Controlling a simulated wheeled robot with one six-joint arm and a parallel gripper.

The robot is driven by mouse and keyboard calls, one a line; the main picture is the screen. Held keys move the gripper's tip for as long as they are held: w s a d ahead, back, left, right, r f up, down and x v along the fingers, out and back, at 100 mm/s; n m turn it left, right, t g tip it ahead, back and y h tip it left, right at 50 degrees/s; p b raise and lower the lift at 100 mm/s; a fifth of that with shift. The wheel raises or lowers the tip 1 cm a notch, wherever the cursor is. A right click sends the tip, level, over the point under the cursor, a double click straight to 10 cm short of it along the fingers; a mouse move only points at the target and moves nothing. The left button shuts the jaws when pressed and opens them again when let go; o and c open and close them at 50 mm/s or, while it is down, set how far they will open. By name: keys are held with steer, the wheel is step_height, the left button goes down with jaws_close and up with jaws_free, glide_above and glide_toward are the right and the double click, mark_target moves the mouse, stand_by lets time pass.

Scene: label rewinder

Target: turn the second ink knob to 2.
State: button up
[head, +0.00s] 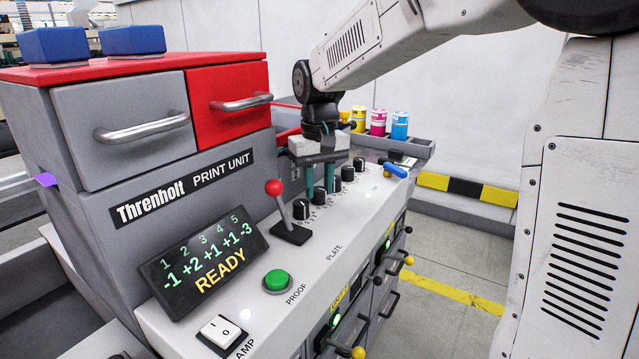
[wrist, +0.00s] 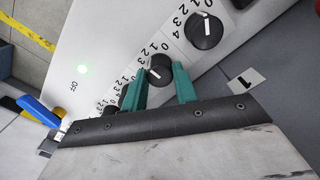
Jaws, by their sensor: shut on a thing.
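The second ink knob (head: 319,198) is black and round, in the row on the white sloped panel. In the wrist view the knob (wrist: 159,69) sits between the two green fingers, with a white pointer line on its face and printed numbers beside it. My gripper (head: 319,190) points down over it and is shut on it; the wrist view also shows the gripper (wrist: 159,78). The display (head: 203,262) reads -1, +2, +1, +1, -3 under numbers 1 to 5, with READY below. The knob's exact pointer reading is hard to tell.
The first knob (head: 302,209) stands close by, and the third knob (head: 334,185) is just behind. A red-topped lever (head: 276,188) rises left of the row. A green button (head: 277,281) and a white rocker switch (head: 222,331) are nearer. Ink cans (head: 378,122) stand behind.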

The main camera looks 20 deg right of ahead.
mark_target(319, 188)
steer(key=shift+w+r, duration=0.1)
steer(key=o, duration=1)
steer(key=shift+c, duration=0.2)
step_height(319, 188, up, 8)
steer(key=shift+f, duration=0.15)
